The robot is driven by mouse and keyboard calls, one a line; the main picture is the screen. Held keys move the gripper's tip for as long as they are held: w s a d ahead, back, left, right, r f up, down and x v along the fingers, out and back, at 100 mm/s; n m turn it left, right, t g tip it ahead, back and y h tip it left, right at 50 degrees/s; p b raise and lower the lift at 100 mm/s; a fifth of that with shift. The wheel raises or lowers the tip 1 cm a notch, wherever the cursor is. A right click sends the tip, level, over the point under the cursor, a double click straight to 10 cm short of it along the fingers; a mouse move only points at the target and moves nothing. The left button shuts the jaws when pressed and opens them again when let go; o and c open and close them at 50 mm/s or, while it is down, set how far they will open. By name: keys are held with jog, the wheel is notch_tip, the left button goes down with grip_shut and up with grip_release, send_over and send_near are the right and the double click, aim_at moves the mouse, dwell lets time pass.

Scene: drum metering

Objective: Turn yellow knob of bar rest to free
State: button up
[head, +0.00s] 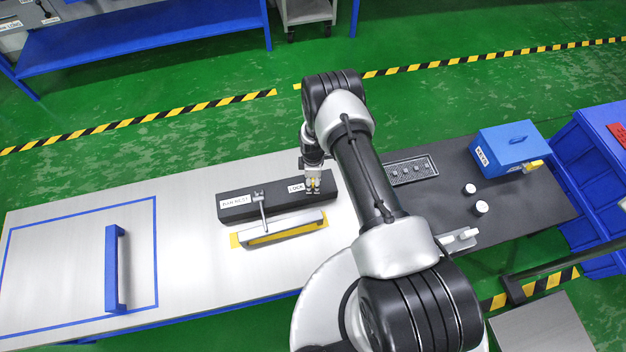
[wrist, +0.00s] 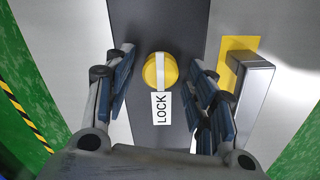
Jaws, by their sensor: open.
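The yellow knob (wrist: 160,71) is round with a white stripe across it, and sits on the dark bar rest (wrist: 174,22). In the wrist view its stripe points along the bar toward the LOCK label (wrist: 161,108). My gripper (wrist: 163,80) is open, with one finger on each side of the knob in the picture. I cannot tell whether the fingers touch it. In the head view the bar rest (head: 236,207) lies on the bench with a BAR REST label, and my gripper (head: 314,190) is over its right end, hiding the knob.
A silver bar (head: 285,226) lies in front of the bar rest on a yellow patch (head: 236,241). A small lever (head: 262,208) stands at the rest's middle. A blue handle (head: 115,268) is at the left. A blue box (head: 508,148) and white cylinders (head: 481,208) are at the right.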

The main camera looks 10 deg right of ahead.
jog(key=c, duration=1.1)
jog(key=shift+m+b, duration=0.3)
jog(key=m+b, duration=0.2)
jog(key=m, duration=0.1)
jog(key=shift+w+f+m+b, duration=0.1)
jog(key=shift+m+b, duration=0.2)
jog(key=shift+b, duration=0.05)
jog(key=m+b, duration=0.2)
jog(key=m, duration=0.2)
jog(key=shift+m, duration=0.3)
jog(key=m+b, duration=0.2)
jog(key=m, duration=0.2)
jog(key=shift+d+m, duration=0.15)
jog(key=shift+m, duration=0.15)
jog(key=shift+m+b, duration=0.8)
jog(key=shift+m, duration=1.4)
